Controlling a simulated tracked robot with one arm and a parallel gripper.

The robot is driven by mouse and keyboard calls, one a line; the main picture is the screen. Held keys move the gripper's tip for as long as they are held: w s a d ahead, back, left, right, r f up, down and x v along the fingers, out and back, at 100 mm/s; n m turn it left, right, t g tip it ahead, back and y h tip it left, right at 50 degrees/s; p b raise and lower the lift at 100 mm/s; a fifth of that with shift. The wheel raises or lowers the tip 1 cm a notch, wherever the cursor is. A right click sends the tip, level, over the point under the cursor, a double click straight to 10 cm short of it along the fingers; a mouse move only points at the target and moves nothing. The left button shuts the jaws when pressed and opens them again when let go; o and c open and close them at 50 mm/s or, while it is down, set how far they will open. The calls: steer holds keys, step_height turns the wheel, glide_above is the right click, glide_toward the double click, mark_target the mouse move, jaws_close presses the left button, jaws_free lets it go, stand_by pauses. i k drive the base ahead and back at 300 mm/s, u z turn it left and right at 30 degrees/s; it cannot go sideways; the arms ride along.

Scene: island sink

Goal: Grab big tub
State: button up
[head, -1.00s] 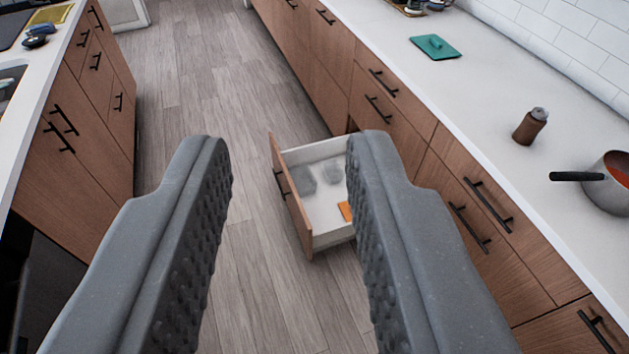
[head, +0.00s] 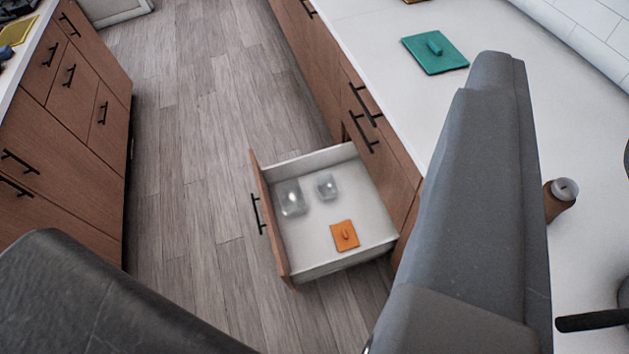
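Two clear tubs stand in an open drawer (head: 362,258). The big tub (head: 292,197) is on the left, near the drawer front. A smaller clear tub (head: 327,187) stands to its right, a little apart. My gripper (head: 275,150) is open wide and empty. One finger shows at the lower left and the other at the right of the view. The drawer and both tubs appear between the fingers, farther off and lower down. Nothing covers the big tub.
An orange lid (head: 345,236) lies in the drawer. A teal lid (head: 435,51) lies on the white counter (head: 400,110). A brown bottle (head: 561,198) is partly behind my right finger. Cabinets (head: 75,130) stand at left; the floor (head: 195,130) between is clear.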

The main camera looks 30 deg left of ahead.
mark_target(291, 197)
steer(key=u, duration=0.45)
steer(key=i, duration=1.3)
steer(key=u, duration=0.85)
steer(key=k, duration=0.9)
steer(key=u, duration=0.2)
steer(key=i, duration=0.9)
steer(key=z, duration=0.1)
